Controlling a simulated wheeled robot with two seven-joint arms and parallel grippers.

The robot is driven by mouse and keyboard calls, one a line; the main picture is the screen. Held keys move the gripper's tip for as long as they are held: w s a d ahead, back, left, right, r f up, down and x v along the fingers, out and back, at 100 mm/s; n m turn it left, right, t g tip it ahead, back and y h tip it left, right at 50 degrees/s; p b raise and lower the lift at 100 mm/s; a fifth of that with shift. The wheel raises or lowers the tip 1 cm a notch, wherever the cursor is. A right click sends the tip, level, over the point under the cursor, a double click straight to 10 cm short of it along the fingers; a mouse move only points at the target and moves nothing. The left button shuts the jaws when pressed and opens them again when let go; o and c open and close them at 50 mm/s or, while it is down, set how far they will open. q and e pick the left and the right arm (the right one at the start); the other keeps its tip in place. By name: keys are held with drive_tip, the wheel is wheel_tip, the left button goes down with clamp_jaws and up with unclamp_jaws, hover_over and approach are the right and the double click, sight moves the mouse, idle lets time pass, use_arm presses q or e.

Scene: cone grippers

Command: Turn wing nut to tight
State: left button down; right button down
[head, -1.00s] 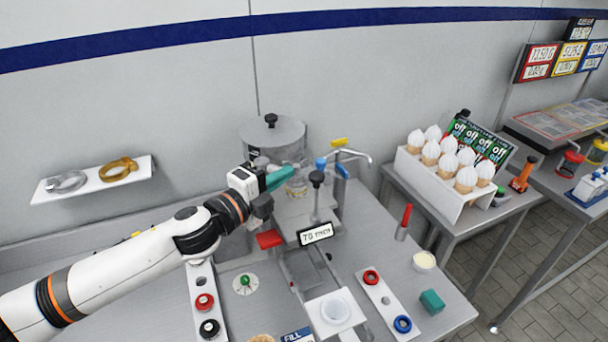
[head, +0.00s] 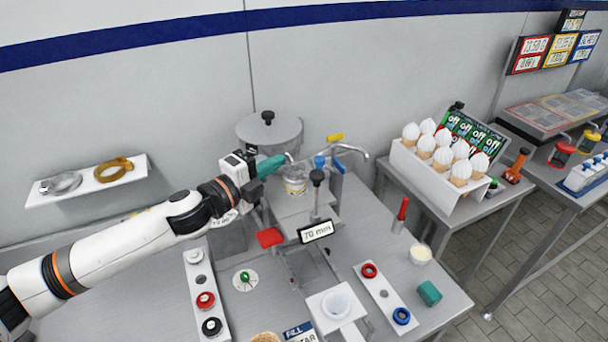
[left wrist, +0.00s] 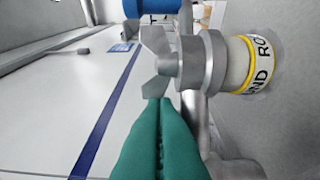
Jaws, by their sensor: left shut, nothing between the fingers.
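The grey wing nut (left wrist: 162,62) shows in the left wrist view, its two flat wings one above the other, in front of a stepped grey collar. The collar sits on a pale cylinder (left wrist: 238,66) with a yellow-edged lettered band. My left gripper (left wrist: 166,101) has teal fingers pressed together and empty, with their tips right at the lower wing. I cannot tell whether they touch it. In the head view my left gripper (head: 284,160) is just above the banded cylinder (head: 295,186), and the wing nut is too small to make out clearly. My right gripper is not in view.
A black-knobbed post (head: 317,180), a 70 mm sign (head: 316,231) and a red paddle (head: 270,237) are close by. A curved spout (head: 352,151) is to the right. A cone rack (head: 437,180) stands farther right.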

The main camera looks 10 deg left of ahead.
use_arm(q)
drive_tip(key=shift+w, duration=0.25)
idle(0.6)
